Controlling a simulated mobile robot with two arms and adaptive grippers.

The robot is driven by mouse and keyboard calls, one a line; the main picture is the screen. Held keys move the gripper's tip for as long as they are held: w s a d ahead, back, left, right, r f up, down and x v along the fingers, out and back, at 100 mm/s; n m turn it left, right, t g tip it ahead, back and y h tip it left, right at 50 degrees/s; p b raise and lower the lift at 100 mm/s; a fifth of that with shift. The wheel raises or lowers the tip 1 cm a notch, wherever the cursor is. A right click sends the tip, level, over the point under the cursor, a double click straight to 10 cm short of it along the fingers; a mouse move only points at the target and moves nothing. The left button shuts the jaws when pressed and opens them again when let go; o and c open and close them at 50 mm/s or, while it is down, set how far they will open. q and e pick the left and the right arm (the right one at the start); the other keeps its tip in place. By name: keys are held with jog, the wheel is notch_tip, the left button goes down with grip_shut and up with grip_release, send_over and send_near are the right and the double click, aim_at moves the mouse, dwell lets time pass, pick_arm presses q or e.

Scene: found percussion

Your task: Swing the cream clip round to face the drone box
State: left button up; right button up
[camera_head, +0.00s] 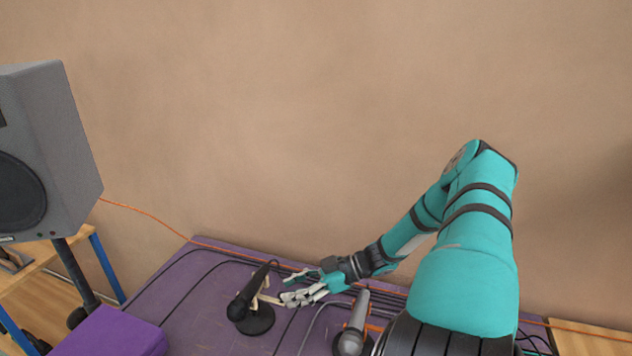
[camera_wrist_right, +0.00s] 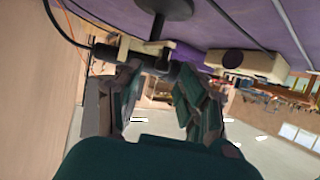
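A cream clip (camera_head: 265,298) sits on a small stand with a round black base (camera_head: 256,321). It holds a black microphone (camera_head: 243,299), tilted with its head down towards the front left. The clip also shows near the top of the right wrist view (camera_wrist_right: 130,46), close past the fingers. My right gripper (camera_head: 284,290) reaches in from the right with its fingers apart, tips close to the clip and microphone; I cannot tell if they touch. A pale box with a dark round spot (camera_wrist_right: 235,60), possibly the drone box, shows in the wrist view. My left gripper is out of view.
A grey microphone (camera_head: 351,336) with an orange clip stands just right of the black one. Cables cross the purple table (camera_head: 190,300). A purple box (camera_head: 108,334) lies front left, a grey speaker (camera_head: 60,140) beyond. The table's left part is mostly clear.

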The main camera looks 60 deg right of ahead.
jog(key=v, duration=0.8)
jog(key=shift+s+d, duration=0.2)
jog(key=shift+s, duration=0.05)
jog(key=shift+a, duration=0.1)
